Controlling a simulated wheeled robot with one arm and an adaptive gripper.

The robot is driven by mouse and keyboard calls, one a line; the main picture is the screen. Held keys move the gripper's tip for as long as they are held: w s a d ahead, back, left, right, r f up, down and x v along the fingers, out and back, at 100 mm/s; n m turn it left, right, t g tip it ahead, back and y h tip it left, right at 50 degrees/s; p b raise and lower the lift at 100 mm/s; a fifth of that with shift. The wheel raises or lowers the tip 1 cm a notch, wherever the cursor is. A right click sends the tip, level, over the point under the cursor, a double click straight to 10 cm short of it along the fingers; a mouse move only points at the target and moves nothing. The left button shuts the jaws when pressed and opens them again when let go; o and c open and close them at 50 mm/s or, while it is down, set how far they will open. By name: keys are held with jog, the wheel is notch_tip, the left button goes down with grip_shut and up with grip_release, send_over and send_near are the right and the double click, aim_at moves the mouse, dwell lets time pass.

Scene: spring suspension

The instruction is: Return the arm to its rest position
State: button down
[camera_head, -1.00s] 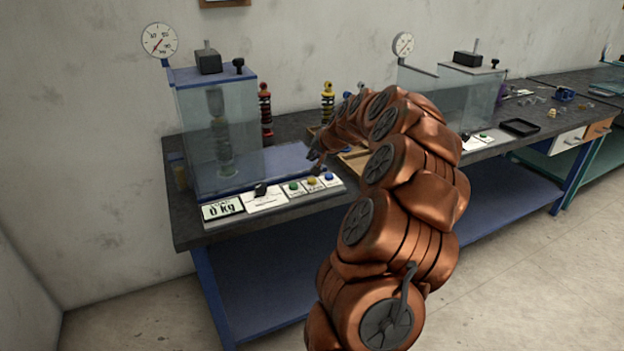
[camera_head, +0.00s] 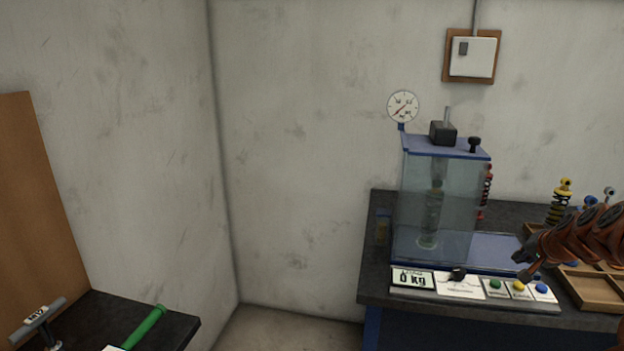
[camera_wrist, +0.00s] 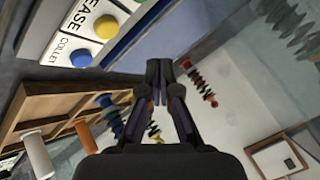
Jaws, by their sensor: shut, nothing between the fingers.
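My copper-coloured arm (camera_head: 590,238) reaches in from the right edge of the head view, and most of it is out of frame. My gripper (camera_head: 527,266) is over the front of the bench, close above the yellow and blue buttons (camera_head: 519,287) of the control panel. In the wrist view my gripper (camera_wrist: 158,72) is shut and empty, with its fingers together. The button panel (camera_wrist: 95,28) lies to the upper left of the fingers there.
A clear test chamber (camera_head: 435,205) with a gauge (camera_head: 403,106) stands on the bench beside my gripper. Shock absorbers (camera_head: 560,203) and a wooden tray (camera_head: 590,288) are at the right. A dark table (camera_head: 120,318) with a green-handled tool (camera_head: 145,326) is at lower left.

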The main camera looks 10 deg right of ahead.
jog(key=s+a+r+n+g+y+p, duration=0.1)
jog(key=s+a+n, duration=0.15)
jog(key=a, duration=0.85)
jog(key=s+a+r+n+g+y+p, duration=0.1)
jog(key=s+a+n+g+y, duration=0.15)
jog(key=a, duration=0.75)
jog(key=s+a+r+n+g+y, duration=0.15)
jog(key=s+a, duration=0.25)
jog(key=a, duration=0.7)
jog(key=s+a+f+n+g+h+p, duration=0.1)
jog(key=s+a, duration=0.3)
jog(key=s, duration=1.1)
jog(key=s+a+f+n+g+h+p, duration=0.1)
jog(key=s+a+n+g+h+p, duration=0.1)
jog(key=s, duration=1.2)
jog(key=a+n+g, duration=0.1)
jog(key=a+g, duration=0.1)
jog(key=a, duration=0.1)
jog(key=shift+s+a+f+n+g, duration=0.15)
jog(key=shift+s+f+n+g, duration=0.15)
jog(key=shift+s+f+n, duration=0.05)
jog(key=c, duration=1.8)
grip_release()
jog(key=shift+c, duration=0.2)
